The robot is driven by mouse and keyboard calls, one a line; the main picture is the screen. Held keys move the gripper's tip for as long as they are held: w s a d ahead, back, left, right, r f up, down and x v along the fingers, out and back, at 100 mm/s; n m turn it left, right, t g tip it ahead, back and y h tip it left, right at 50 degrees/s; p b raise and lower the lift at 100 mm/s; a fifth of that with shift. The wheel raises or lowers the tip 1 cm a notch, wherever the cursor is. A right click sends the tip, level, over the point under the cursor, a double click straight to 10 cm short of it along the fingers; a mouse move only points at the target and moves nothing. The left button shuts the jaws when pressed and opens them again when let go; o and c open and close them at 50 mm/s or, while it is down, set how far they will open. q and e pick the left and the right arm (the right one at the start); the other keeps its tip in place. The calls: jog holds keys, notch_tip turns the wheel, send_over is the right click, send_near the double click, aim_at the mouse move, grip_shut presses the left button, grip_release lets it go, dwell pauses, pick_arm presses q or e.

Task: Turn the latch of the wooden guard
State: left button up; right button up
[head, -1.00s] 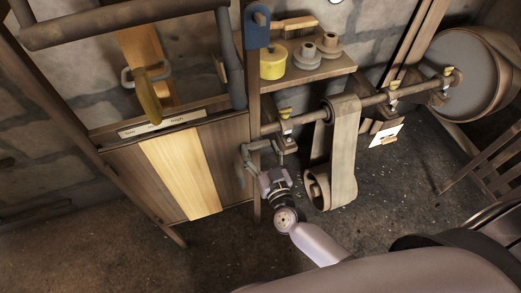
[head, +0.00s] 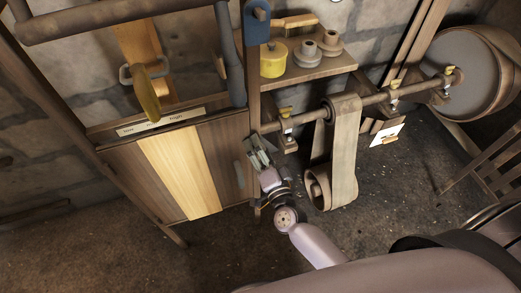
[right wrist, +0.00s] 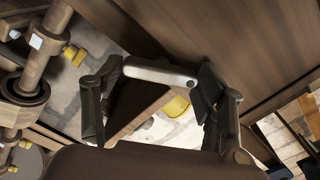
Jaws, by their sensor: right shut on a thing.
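The wooden guard (head: 178,172) stands at left centre in the head view, dark boards around one pale board. A short grey bar (head: 240,173) sits upright on its right board. My right gripper (head: 258,150) is at the wooden post beside the guard's right edge. In the right wrist view my right gripper (right wrist: 160,82) has a finger at each end of a pale metal bar, seemingly the latch (right wrist: 160,74), and is shut on it. The latch lies across in front of a wooden piece. In the head view the gripper mostly hides it. My left gripper is out of view.
A shaft (head: 365,101) with a hanging belt (head: 343,150) runs close to the right of my gripper. A shelf (head: 300,78) above holds a yellow tin (head: 273,60) and grey pulleys (head: 329,45). The floor below the guard is clear.

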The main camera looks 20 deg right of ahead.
jog(key=m+b, duration=0.1)
jog(key=m, duration=0.4)
jog(key=shift+m, duration=0.4)
dwell(0.4)
jog(key=o, duration=1.2)
jog(key=shift+c, duration=0.2)
jog(key=s, duration=1.2)
jog(key=shift+d, duration=0.2)
